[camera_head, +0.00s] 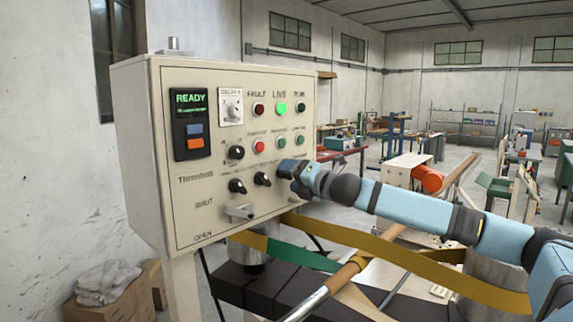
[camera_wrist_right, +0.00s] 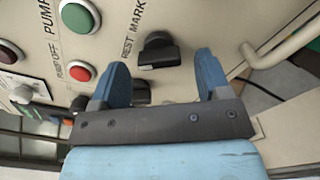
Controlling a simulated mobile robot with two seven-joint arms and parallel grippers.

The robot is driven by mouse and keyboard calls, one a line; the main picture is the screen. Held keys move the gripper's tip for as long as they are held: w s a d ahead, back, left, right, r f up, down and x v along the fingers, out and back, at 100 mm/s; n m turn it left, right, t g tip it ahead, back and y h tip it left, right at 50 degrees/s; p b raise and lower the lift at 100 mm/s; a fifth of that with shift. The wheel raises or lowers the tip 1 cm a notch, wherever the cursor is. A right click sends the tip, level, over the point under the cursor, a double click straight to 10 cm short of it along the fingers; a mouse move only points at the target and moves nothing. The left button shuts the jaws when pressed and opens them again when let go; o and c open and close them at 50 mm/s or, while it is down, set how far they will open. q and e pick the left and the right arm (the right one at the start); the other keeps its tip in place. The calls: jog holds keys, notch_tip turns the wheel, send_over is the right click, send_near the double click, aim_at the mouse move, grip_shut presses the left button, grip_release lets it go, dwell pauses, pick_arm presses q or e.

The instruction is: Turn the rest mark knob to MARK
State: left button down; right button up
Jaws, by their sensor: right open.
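The rest mark knob (camera_wrist_right: 158,48) is a black knob on the cream control panel (camera_head: 215,100). In the right wrist view it sits beside the printed words REST MARK, its raised grip lying roughly across the picture. My right gripper (camera_wrist_right: 161,62) is open, its two blue fingers apart with the knob showing between and beyond the tips. I cannot tell whether either finger touches it. In the head view my right gripper (camera_head: 287,168) is at the panel's right side and hides this knob. My left gripper is in neither view.
Other black knobs (camera_head: 262,179) sit left of my gripper, with red and green buttons (camera_head: 281,142) above. A metal handle (camera_head: 240,212) sticks out lower on the panel. A yellow band (camera_head: 400,258) runs below my right arm.

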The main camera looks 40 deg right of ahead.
jog(key=shift+w+r+p, duration=0.1)
jog(key=shift+w+p, duration=0.2)
jog(key=shift+w, duration=0.55)
jog(key=shift+w+a, duration=0.1)
jog(key=shift+w, duration=0.2)
jog(key=shift+c, duration=0.4)
jog(key=c, duration=0.8)
jog(key=shift+c, duration=0.2)
